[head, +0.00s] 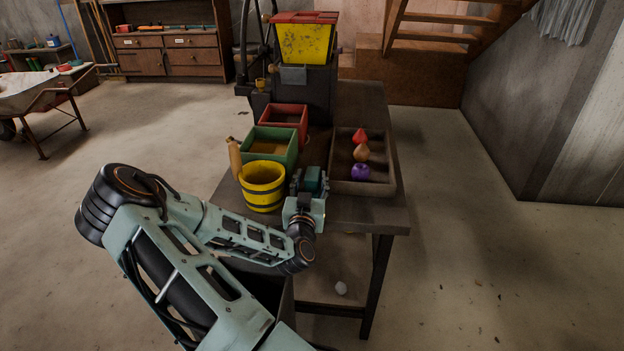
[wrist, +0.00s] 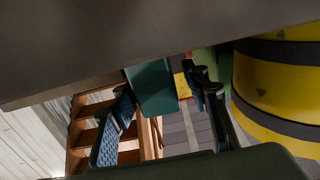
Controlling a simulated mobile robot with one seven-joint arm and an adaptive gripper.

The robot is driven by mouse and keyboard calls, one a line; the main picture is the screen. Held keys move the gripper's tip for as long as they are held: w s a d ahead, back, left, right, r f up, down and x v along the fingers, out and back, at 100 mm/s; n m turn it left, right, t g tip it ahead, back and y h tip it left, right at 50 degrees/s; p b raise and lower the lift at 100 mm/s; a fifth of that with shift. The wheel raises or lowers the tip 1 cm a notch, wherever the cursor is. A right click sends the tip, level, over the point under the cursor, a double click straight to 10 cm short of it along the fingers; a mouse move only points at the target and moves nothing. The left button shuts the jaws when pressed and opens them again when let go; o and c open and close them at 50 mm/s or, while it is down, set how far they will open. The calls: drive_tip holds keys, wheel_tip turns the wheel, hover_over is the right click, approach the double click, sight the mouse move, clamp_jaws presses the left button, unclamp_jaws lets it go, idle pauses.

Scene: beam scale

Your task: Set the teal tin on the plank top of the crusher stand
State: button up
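The teal tin (wrist: 152,88) is between the two fingers of my gripper (wrist: 158,78) in the wrist view. The left finger lies against its side. A thin strip of background shows by the right finger, so I cannot tell whether the grip is closed on it. In the head view the tin (head: 315,178) shows between the fingers of my gripper (head: 311,184), over the near part of the stand's plank top (head: 365,211), right of the yellow bucket. The tin's base is hidden, so I cannot tell whether it touches the planks.
The yellow bucket (head: 263,190) stands close left of my gripper. A green bin (head: 290,151) and a red bin (head: 303,125) stand behind it. A tray (head: 391,166) with red, orange and purple items is close right. The crusher (head: 304,45) rises at the back.

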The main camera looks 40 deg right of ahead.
drive_tip(key=shift+s+r, duration=0.15)
drive_tip(key=p+v, duration=0.3)
drive_tip(key=v, duration=0.9)
drive_tip(key=shift+r, duration=0.1)
